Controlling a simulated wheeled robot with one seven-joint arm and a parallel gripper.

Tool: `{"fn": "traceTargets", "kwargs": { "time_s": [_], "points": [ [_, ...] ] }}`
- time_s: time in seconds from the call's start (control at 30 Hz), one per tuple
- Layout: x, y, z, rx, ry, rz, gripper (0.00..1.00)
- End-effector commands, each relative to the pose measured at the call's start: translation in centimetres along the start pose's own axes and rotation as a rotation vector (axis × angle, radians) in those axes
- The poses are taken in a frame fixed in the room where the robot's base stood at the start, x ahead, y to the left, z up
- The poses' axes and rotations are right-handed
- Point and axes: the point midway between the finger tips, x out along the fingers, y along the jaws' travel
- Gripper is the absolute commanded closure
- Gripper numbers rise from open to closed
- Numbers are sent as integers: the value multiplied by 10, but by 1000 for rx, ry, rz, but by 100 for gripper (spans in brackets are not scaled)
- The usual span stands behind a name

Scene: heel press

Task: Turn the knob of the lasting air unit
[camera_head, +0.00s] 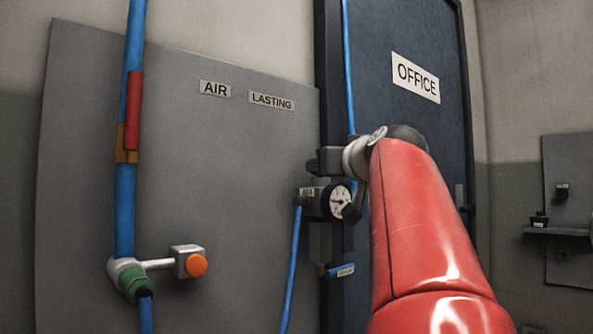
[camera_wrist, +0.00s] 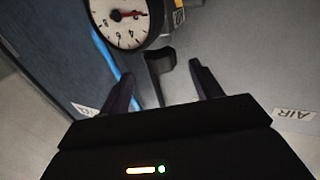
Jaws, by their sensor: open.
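The air unit (camera_head: 311,197) with a round white-faced gauge (camera_head: 338,200) is at the grey panel's right edge in the head view. The gauge (camera_wrist: 122,17) fills the top left of the wrist view, its red needle visible. A dark, bent piece (camera_wrist: 160,62) shows below and right of the gauge, between the fingers; I cannot tell whether it is the knob. My gripper (camera_wrist: 163,74) is open, its two black fingers apart on either side of that piece. Contact cannot be told. In the head view, my red arm reaches up to the unit and hides part of it.
The grey panel (camera_head: 240,200) carries AIR (camera_head: 215,89) and LASTING (camera_head: 271,101) labels. A thick blue pipe (camera_head: 126,205) with an orange button (camera_head: 197,265) stands left. A thin blue hose (camera_head: 291,270) hangs below the unit. The dark OFFICE door (camera_head: 415,115) is behind my arm.

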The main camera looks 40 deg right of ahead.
Motion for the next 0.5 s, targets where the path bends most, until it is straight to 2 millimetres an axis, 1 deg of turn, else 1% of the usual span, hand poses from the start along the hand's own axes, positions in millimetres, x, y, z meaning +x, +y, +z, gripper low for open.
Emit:
{"fn": "traceTargets", "kwargs": {
  "time_s": [0.03, 0.3, 0.4, 0.5],
  "points": [
    [8, 0, 0, 1, -4, -1, 36],
    [51, 0, 0, 1, -5, 0, 36],
    [62, -1, 0, 1, -4, -1, 36],
    [69, -1, 1, 1, -5, -1, 36]
  ]
}}
